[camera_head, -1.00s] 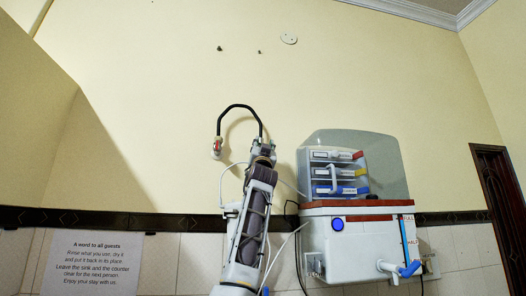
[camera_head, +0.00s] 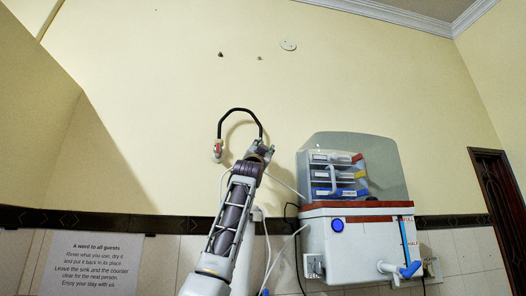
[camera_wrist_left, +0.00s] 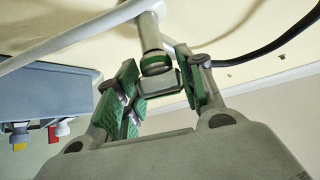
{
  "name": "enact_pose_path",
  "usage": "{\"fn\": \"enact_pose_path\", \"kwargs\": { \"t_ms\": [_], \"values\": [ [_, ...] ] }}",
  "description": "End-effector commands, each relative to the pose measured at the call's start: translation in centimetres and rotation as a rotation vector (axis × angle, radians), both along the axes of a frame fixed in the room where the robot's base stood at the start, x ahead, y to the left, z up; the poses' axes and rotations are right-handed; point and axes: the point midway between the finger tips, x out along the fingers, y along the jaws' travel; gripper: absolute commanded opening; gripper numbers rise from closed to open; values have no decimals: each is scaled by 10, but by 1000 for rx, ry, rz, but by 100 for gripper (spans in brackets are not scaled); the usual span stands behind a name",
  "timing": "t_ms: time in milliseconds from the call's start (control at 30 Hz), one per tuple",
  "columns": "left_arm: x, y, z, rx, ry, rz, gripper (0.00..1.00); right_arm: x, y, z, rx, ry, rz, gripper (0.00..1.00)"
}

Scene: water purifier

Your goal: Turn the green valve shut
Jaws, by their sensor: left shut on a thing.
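The green valve (camera_wrist_left: 157,62) shows in the left wrist view as a round white and grey fitting with a green ring, below a pale pipe. My left gripper (camera_wrist_left: 160,78) has its green-padded fingers on both sides of the grey block at the valve's end and is shut on it. In the head view my left gripper (camera_head: 260,150) is at the top of the arm, by the foot of the black curved spout (camera_head: 240,110). The valve cannot be made out there. My right gripper is not in view.
Thin white hoses run beside my arm. The spout's red and white end (camera_head: 217,150) hangs left of my gripper. A notice (camera_head: 92,263) is at lower left.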

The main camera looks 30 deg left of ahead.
Motion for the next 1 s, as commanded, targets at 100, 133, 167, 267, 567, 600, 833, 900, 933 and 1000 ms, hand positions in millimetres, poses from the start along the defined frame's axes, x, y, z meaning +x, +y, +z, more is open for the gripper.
{"fn": "enact_pose_path", "kwargs": {
  "t_ms": [100, 133, 167, 267, 567, 600, 833, 900, 933, 1000],
  "values": [
    [0, 1, 1, 27, 19, 2, 14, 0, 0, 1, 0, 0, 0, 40],
    [0, 1, 1, 33, 24, 1, 14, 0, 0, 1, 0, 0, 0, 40],
    [0, 1, 1, 40, 30, 2, 14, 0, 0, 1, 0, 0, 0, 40],
    [0, 1, 1, 62, 48, 1, 14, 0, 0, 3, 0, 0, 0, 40],
    [0, 1, 1, 136, 103, 1, 14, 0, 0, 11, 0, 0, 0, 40],
    [0, 0, 1, 147, 112, 1, 14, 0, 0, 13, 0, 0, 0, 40],
    [0, 1, 2, 211, 159, 2, 14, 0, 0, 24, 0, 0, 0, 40],
    [0, 1, 2, 232, 175, 1, 14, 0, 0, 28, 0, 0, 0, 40],
    [0, 0, 2, 239, 183, 1, 14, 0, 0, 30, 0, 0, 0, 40],
    [0, 1, 3, 263, 199, 1, 14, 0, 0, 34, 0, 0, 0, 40]
  ]
}}
